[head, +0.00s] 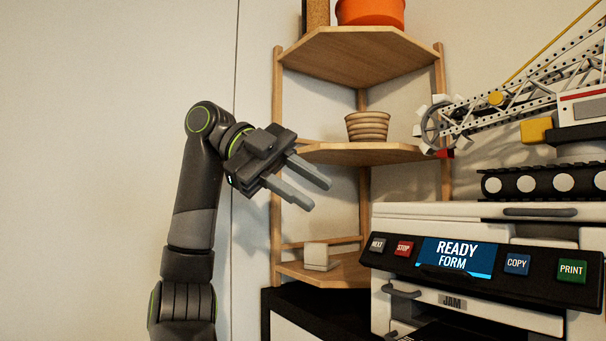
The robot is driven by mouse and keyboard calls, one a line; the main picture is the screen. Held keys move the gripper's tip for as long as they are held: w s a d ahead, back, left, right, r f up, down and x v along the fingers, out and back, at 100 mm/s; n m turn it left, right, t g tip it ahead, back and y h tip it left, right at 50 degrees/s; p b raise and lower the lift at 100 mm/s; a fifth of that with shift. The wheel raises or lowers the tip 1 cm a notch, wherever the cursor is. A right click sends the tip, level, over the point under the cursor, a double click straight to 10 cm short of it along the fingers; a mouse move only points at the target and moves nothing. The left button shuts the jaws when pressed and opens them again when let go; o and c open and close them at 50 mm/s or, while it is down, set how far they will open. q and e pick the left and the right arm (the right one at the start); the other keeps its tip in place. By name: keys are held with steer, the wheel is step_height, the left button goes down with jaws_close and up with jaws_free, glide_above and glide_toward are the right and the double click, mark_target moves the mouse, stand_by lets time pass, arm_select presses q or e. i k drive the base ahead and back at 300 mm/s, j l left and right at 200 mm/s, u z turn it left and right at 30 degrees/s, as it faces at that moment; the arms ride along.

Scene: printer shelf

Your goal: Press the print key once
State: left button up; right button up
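The green PRINT key (572,269) sits at the right end of the printer's (470,210) dark front panel. The panel's blue screen (456,256) reads "READY FORM". The blue COPY key (517,264) is between the screen and the PRINT key. My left gripper (318,193) is raised in front of the corner shelf, left of the printer and above panel height. Its two fingers are apart with nothing between them, and it touches no key. My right gripper is not in the head view.
Grey NEXT (377,245) and red STOP (404,248) keys are left of the screen. A toy crane (535,110) stands on the printer. A wooden corner shelf (365,152) holds a ribbed bowl (367,126) and an orange pot (370,12). The wall area at left is clear.

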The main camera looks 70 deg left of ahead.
mark_target(574, 271)
steer(key=k, duration=1.5)
